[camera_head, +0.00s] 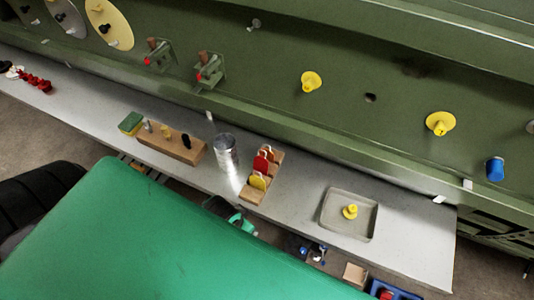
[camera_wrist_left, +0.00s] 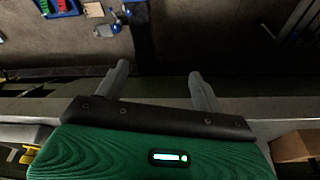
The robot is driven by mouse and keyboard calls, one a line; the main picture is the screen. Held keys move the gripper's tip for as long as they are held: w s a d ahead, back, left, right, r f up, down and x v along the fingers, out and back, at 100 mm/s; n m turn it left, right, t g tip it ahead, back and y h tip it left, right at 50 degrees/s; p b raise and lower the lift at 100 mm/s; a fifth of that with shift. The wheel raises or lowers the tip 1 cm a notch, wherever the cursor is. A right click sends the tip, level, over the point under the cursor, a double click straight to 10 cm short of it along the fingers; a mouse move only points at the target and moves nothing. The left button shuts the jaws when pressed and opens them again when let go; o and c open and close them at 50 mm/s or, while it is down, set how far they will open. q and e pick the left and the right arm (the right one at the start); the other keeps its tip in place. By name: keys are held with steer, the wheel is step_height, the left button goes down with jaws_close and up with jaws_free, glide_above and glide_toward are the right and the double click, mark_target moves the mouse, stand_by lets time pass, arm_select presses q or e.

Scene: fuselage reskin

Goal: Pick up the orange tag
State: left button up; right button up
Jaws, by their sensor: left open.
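The orange tag (camera_head: 268,151) stands in a wooden rack on the grey shelf, at the rack's far end. A red tag (camera_head: 261,163) and a yellow tag (camera_head: 257,181) stand in front of it in the same rack (camera_head: 249,194). My left gripper (camera_wrist_left: 158,72) is open and empty in the left wrist view, its two fingers spread over a dark background. The orange tag cannot be made out in that view. My right gripper is not in view.
A metal can (camera_head: 226,150) stands just left of the rack. Further left is a wooden block (camera_head: 170,145) with pegs and a sponge (camera_head: 131,123). A grey tray (camera_head: 336,225) with a yellow knob (camera_head: 350,211) lies to the right. The green fuselage panel (camera_head: 330,110) rises behind the shelf.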

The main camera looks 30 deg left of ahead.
arm_select(q)
step_height(320, 180, up, 7)
steer(key=w+d+r+m+h, duration=0.4)
steer(key=w+d+r, duration=0.5)
steer(key=w+d, duration=0.45)
step_height(320, 180, up, 7)
steer(key=n+g+y, duration=0.3)
steer(key=n+y, duration=0.1)
steer(key=n, duration=0.3)
glide_above(267, 150)
steer(key=f+p, duration=0.1)
steer(key=f, duration=0.1)
steer(key=f+p, duration=0.1)
steer(key=f, duration=0.2)
steer(key=f+p, duration=0.1)
steer(key=f, duration=0.2)
steer(key=shift+w+d+f, duration=0.15)
steer(key=shift+w, duration=0.2)
steer(key=f+p, duration=0.3)
steer(key=f, duration=0.1)
steer(key=shift+s+a+p, duration=0.15)
steer(key=shift+a+p, duration=0.1)
steer(key=shift+p, duration=0.05)
steer(key=shift+f, duration=0.7)
steer(key=c, duration=1)
steer(key=shift+c, duration=0.2)
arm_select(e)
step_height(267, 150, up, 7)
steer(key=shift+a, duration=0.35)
